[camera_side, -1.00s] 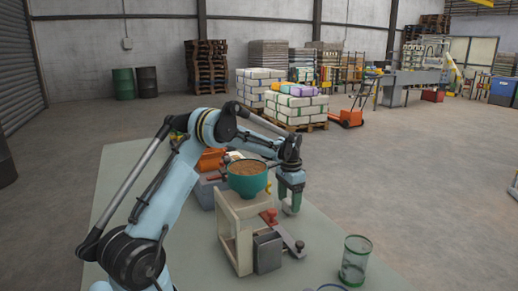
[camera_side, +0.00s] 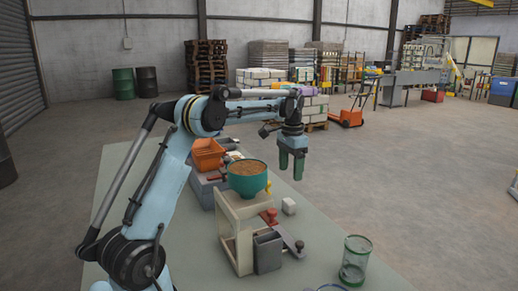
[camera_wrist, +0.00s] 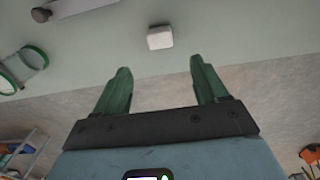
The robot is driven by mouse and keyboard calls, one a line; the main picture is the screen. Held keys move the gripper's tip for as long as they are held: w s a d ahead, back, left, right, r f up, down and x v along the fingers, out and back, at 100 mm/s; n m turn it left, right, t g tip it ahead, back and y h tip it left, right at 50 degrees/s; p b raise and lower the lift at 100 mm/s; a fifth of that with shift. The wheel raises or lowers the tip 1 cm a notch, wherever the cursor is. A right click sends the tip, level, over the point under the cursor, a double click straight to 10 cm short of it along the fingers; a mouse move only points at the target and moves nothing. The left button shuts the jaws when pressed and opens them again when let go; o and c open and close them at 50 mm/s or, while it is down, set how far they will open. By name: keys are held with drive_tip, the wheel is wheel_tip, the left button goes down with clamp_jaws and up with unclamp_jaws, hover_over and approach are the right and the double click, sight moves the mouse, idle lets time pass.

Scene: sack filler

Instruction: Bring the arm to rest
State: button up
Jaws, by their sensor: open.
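My gripper (camera_side: 291,168) is open and empty, held in the air to the right of the teal bowl and above the table. Its two green fingers point down in the side view. In the wrist view my gripper (camera_wrist: 160,85) shows both fingers spread with nothing between them. A small white block (camera_side: 288,205) lies on the table below the gripper, apart from it. It also shows in the wrist view (camera_wrist: 160,37), beyond the fingertips.
A teal bowl (camera_side: 248,183) of brown grain sits on a cream stand (camera_side: 227,226). A grey bin (camera_side: 268,252) is at its front. A green-rimmed glass jar (camera_side: 355,262) stands front right. An orange crate (camera_side: 208,155) is behind. The floor (camera_side: 420,190) right of the table is clear.

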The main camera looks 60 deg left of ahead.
sight(289, 201)
drive_tip(key=shift+r, duration=0.65)
drive_tip(key=shift+f, duration=0.1)
wheel_tip(289, 201, down, 12)
drive_tip(key=shift+r, duration=0.6)
drive_tip(key=shift+f, duration=0.1)
